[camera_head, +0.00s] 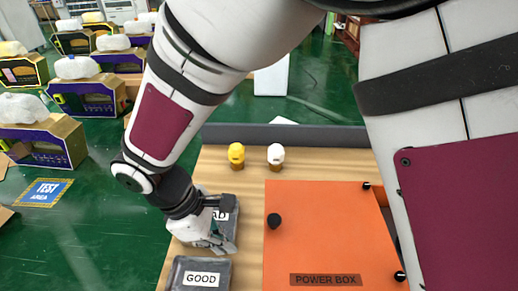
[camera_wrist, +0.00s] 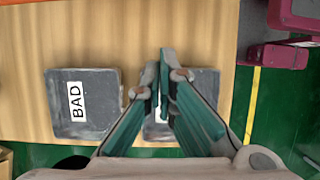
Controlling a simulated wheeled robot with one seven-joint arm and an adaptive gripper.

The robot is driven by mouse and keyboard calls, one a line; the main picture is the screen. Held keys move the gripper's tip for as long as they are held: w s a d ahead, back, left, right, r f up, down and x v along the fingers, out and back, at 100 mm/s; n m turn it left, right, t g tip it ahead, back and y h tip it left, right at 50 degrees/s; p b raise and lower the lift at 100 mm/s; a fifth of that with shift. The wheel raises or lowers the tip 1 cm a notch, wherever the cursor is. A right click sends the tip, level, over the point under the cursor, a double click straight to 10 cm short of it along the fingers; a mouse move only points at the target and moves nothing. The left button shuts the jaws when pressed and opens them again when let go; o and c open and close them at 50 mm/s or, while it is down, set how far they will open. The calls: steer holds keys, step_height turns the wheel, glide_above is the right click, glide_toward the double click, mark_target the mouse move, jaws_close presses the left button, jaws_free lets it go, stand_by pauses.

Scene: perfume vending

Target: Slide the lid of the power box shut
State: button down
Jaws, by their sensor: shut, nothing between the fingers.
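The orange power box lid (camera_head: 330,235) lies at the right of the wooden table in the head view, with a black knob (camera_head: 273,220) near its left edge and a POWER BOX label near the front. My arm hides the box's right side, so I cannot tell how far the lid is shut. My gripper (camera_head: 222,246) is shut and empty, left of the lid and apart from it, over the grey trays. In the wrist view my gripper (camera_wrist: 161,75) points down over a grey tray and partly hides it.
A GOOD tray (camera_head: 183,274) and a partly hidden BAD tray (camera_head: 229,232) lie left of the lid. The BAD tray also shows in the wrist view (camera_wrist: 104,112). A yellow-capped bottle (camera_head: 237,154) and a white-capped bottle (camera_head: 275,154) stand behind. Bare wood separates trays and lid.

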steer(key=shift+w+d+f+p, duration=0.1)
steer(key=shift+d+f+p, duration=0.15)
steer(key=shift+d, duration=0.5)
steer(key=shift+s+d+f+p, duration=0.1)
steer(key=shift+d+f+p, duration=0.15)
steer(key=shift+d, duration=0.55)
steer(key=shift+w+d+f+p, duration=0.15)
steer(key=shift+d+f, duration=0.1)
steer(key=shift+d, duration=0.5)
steer(key=shift+d, duration=0.15)
